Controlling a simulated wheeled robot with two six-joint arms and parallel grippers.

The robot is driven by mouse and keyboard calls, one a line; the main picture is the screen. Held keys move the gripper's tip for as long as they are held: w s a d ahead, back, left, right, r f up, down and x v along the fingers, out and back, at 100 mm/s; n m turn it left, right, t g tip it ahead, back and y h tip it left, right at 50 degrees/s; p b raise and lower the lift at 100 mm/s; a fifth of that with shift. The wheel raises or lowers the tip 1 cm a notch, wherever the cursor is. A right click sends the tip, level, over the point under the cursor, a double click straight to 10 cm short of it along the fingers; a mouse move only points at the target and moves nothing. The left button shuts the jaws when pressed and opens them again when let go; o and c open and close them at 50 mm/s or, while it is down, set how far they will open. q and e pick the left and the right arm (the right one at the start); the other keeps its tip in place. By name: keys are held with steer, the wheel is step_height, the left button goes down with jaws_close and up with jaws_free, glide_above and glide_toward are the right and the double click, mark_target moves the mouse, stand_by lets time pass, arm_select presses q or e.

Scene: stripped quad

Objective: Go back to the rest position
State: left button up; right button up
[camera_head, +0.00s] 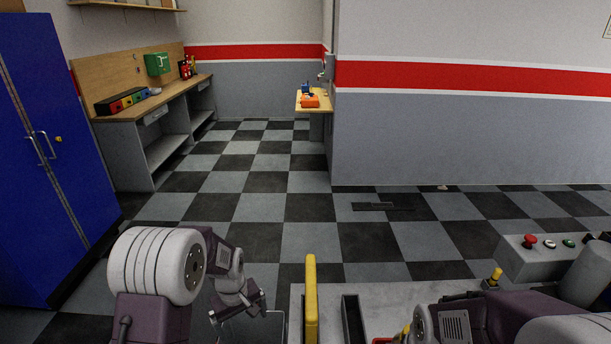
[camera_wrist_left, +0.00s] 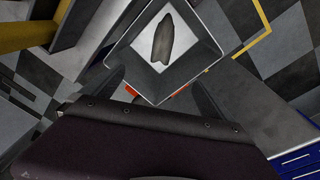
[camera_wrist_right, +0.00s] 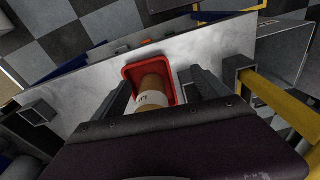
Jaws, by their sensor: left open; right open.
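My left gripper (camera_head: 240,312) is open at the lower left of the head view. In the left wrist view its two fingers (camera_wrist_left: 160,90) stand apart with nothing between them. Beyond them is a square grey bin (camera_wrist_left: 190,82) with a dark, elongated object (camera_wrist_left: 163,40) on its pale bottom. My right gripper (camera_wrist_right: 157,88) is open in the right wrist view. A red tray (camera_wrist_right: 134,70) lies beyond its fingers and holds a brown cylinder (camera_wrist_right: 151,82) with a white label. Whether the fingers touch the cylinder I cannot tell. The right fingers are not clear in the head view.
A grey worktop (camera_head: 380,300) with a yellow upright bar (camera_head: 311,298) is in front of me. A control box (camera_head: 545,262) with coloured buttons stands at the right. A blue cabinet (camera_head: 35,170) stands at the left. The checkered floor (camera_head: 255,205) ahead is mostly clear.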

arm_select(q)
steer(key=s+d+r+m, duration=0.1)
steer(key=s+r+m, duration=0.1)
steer(key=s, duration=0.5)
steer(key=s+r+m, duration=0.3)
steer(key=s+m, duration=0.2)
steer(key=s, duration=0.3)
steer(key=shift+d+r, duration=0.15)
steer(key=shift+d, duration=0.2)
steer(key=shift+s, duration=0.1)
